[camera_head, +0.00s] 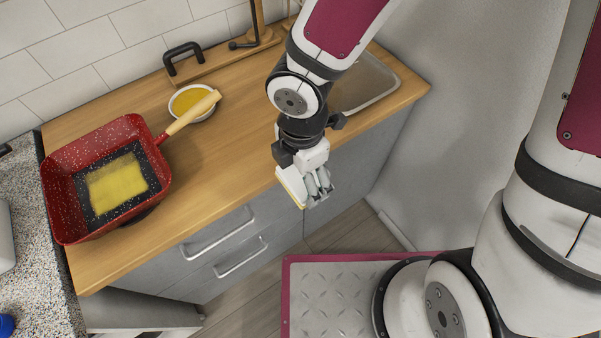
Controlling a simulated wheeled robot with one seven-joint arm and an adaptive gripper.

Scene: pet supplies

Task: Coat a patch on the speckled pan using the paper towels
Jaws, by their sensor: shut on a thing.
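The red, white-speckled square pan (68,177) sits at the left of the wooden counter, its wooden handle pointing up and right. A yellow patch (117,184) covers the middle of its dark inner floor. My gripper (316,187) is in front of the counter's front edge, well to the right of the pan. It is shut on what looks like the folded white paper towels (290,183), which have a yellow lower-left edge. The fingers hide part of them.
A small white bowl (191,103) of yellow liquid stands behind the pan handle, whose end overlaps its rim in the picture. A metal sink (372,85) lies at the right. A wooden board with a black handle (183,58) is near the wall. The middle counter is clear.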

